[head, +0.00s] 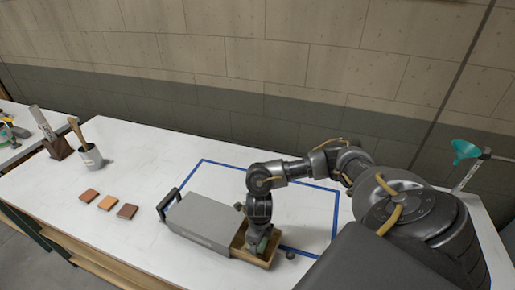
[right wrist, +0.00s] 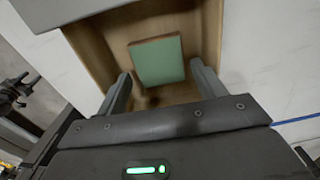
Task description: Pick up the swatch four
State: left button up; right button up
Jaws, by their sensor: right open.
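A green swatch (right wrist: 157,62) lies in the open wooden drawer (right wrist: 97,45) of a grey metal box. I see no number on the swatch. My right gripper (right wrist: 161,72) is open above the drawer, its two fingers on either side of the swatch's lower end with gaps beside it. In the head view the right gripper (head: 259,233) points down into the drawer (head: 238,248), and a bit of green shows there. My left gripper is not in the head view.
The grey box (head: 203,219) with a dark handle stands on the white table (head: 150,160). Three reddish and orange swatches (head: 107,202) lie left of it. A small dark ball (head: 290,255) lies right of the drawer.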

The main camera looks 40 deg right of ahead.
jog(key=shift+s+f, duration=0.1)
jog(key=shift+f, duration=0.75)
jog(key=shift+c, duration=0.3)
jog(key=c, duration=0.7)
